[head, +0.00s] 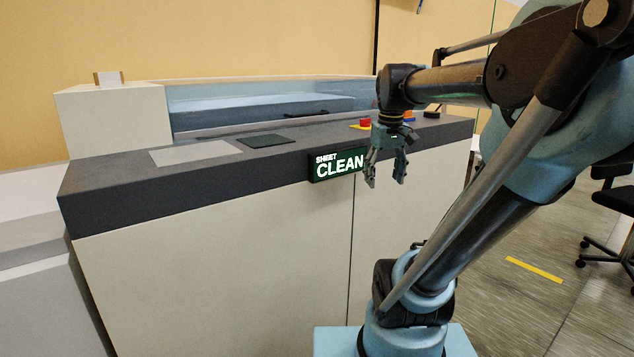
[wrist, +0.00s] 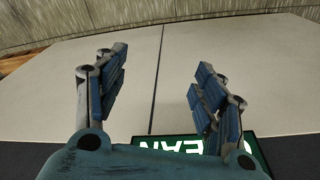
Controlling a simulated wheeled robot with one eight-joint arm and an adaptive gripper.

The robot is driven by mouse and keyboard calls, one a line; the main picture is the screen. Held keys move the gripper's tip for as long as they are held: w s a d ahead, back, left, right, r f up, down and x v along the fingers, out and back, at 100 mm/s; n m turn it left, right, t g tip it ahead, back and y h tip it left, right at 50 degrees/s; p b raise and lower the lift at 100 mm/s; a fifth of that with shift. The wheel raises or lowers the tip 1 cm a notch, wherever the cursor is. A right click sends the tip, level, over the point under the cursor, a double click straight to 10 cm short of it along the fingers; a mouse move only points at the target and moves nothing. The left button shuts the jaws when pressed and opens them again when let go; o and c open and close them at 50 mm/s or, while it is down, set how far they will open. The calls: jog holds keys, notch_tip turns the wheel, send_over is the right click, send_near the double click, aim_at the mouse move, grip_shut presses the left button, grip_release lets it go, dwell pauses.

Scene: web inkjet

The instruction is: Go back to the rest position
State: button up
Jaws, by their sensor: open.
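My gripper (head: 385,180) hangs in front of the grey-topped machine cabinet in the head view, fingers pointing down. Its fingers are spread apart with nothing between them. In the wrist view my gripper (wrist: 155,85) also shows open and empty, with the pale cabinet front and its dark vertical seam behind it. The lit sign (head: 338,163) reading "SHEET CLEAN" is on the cabinet's front edge, just left of my gripper. Part of the sign (wrist: 253,155) shows upside down at the bottom of the wrist view.
The cabinet top (head: 215,170) carries a light sheet (head: 195,152), a dark pad (head: 265,141) and a red button (head: 365,122). A clear cover (head: 260,100) stands behind them. A black office chair (head: 612,200) is at the right. The floor (head: 520,300) between is open.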

jog(key=s+f+m, duration=0.1)
jog(key=s+f, duration=0.5)
jog(key=f, duration=0.3)
jog(key=s+f+m, duration=0.1)
jog(key=s+f, duration=0.5)
jog(key=f, duration=0.4)
jog(key=shift+s+f+m+t, duration=0.3)
jog(key=shift+t, duration=0.1)
jog(key=shift+d, duration=0.1)
